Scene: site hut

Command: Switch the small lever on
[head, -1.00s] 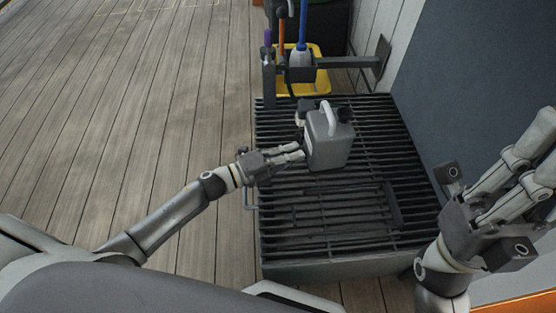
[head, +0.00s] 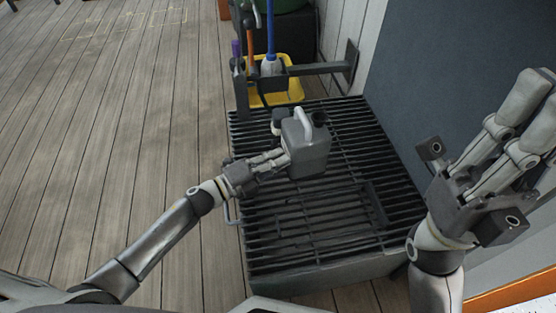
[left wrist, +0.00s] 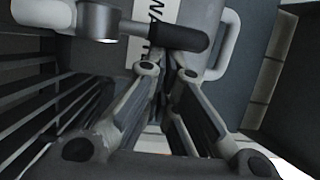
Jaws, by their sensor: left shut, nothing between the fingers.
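A grey container (head: 307,158) with a white handle and a dark cap stands upright on a black slatted grate. In the left wrist view its side (left wrist: 203,22) carries a partly hidden label. A tap sticks out there, with a silver body (left wrist: 105,20) and a dark small lever (left wrist: 172,37) pointing right. My left gripper (head: 285,158) is shut and empty, at the container's left side. In the left wrist view its fingertips (left wrist: 165,62) are just below the lever; I cannot tell whether they touch it. My right gripper (head: 545,108) is open and empty, at the right.
The slatted grate (head: 300,225) has free room in front of the container. Behind it are a yellow tray (head: 290,93), upright tool handles (head: 271,30) and a grey bar (head: 318,68). A dark panel (head: 450,70) rises at the right. The wooden floor (head: 110,120) at left is clear.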

